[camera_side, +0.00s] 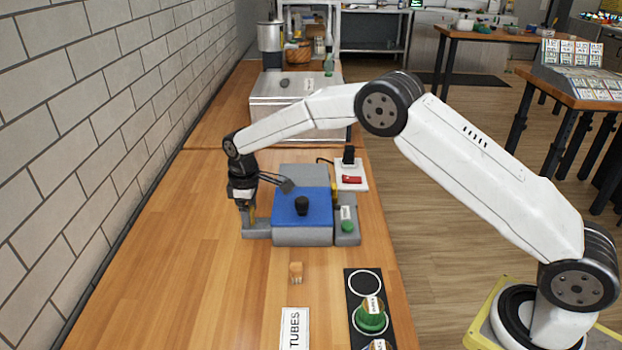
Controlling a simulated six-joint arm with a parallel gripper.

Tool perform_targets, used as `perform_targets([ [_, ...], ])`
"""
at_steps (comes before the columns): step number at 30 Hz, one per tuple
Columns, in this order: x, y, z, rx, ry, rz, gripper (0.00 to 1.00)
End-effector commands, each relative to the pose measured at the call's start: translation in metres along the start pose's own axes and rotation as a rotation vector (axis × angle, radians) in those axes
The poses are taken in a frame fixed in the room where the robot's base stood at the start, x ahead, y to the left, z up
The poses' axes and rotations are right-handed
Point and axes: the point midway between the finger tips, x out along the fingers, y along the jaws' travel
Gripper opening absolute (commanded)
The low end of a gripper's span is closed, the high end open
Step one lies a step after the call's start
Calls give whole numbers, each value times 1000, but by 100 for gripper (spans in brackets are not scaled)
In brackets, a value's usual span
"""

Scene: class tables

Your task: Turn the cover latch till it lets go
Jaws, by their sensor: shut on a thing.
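A grey machine with a blue cover (285,212) stands on the wooden table in the side view. A black knob (301,205) sits on top of the cover, which lies flat and closed. My gripper (247,216) points down at the left edge of the machine, over its low grey ledge (257,235). It is shut on a small yellowish piece there, which I take to be the cover latch (255,221). The fingers hide part of the latch, so its exact angle cannot be told.
A green button (347,227) is at the machine's right. Behind it is a white panel with a red switch (351,180). In front are a small wooden piece (296,272), a TUBES label (294,328) and a black rack (364,284) with green-based items. A brick wall runs along the left.

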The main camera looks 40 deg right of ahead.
Motion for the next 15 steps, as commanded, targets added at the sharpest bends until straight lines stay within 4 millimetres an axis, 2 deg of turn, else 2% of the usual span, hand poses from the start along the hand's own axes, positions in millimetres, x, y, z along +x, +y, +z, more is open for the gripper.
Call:
perform_targets([
  [14, 0, 0, -1, -25, 3, 1, 18],
  [15, -1, 0, -1, -24, 4, 1, 80],
])
